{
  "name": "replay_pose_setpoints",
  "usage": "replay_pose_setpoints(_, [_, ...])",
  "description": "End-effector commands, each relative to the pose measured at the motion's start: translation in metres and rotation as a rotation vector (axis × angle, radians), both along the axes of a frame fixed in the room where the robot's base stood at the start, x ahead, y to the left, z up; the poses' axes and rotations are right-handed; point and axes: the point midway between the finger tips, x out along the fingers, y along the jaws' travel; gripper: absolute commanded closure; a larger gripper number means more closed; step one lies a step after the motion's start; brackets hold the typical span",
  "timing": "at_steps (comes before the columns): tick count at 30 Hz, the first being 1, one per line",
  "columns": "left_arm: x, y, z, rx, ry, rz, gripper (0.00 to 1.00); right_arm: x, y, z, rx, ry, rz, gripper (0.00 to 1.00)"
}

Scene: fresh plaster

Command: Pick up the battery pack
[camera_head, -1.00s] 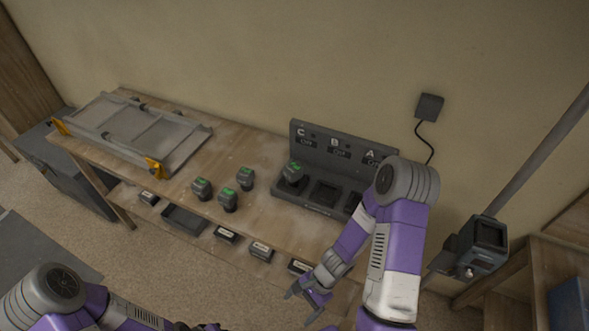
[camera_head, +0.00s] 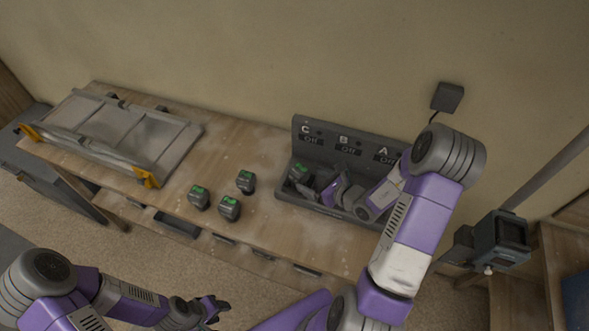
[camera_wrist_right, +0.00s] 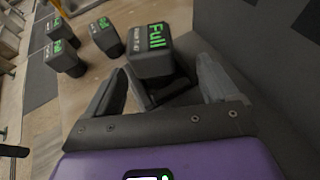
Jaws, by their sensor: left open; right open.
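A dark battery pack (camera_head: 300,173) with a green top label sits in bay C of the charger (camera_head: 285,194). In the right wrist view the same pack (camera_wrist_right: 150,62) reads "Full". My right gripper (camera_head: 323,186) is open over the charger, just right of that pack. In the right wrist view its spread fingers (camera_wrist_right: 162,68) point at the pack, one to each side; contact cannot be told. Three more green-labelled packs (camera_head: 229,208) stand on the workbench (camera_head: 262,226). My left gripper (camera_head: 222,308) is open and empty, in front of the bench.
The charger's back panel (camera_head: 347,140) is marked C, B and A, each showing "Off". My right forearm hides much of bays B and A. A grey panelled frame (camera_head: 120,135) with orange clamps lies on the bench's left. A pole-mounted device (camera_head: 500,238) stands right.

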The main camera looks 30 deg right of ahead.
Motion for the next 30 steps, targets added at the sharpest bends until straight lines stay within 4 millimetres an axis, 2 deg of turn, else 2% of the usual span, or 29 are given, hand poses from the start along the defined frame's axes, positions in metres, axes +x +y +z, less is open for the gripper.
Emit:
replay_pose_setpoints(8, [0.001,0.000,0.004,0.000,-0.001,0.002,0.57,0.033,0.020,-0.010,0.003,0.001,0.007,0.13])
replay_pose_setpoints(12, [0.001,0.000,0.005,0.000,-0.001,0.002,0.57,0.048,0.023,-0.017,0.002,0.001,0.005,0.13])
replay_pose_setpoints(21, [0.001,0.000,0.005,0.000,-0.002,0.001,0.57,0.053,0.024,-0.019,0.000,0.001,0.004,0.13])
replay_pose_setpoints(30, [0.001,0.000,0.005,0.000,-0.002,0.001,0.57,0.052,0.024,-0.019,0.000,0.001,0.004,0.59])
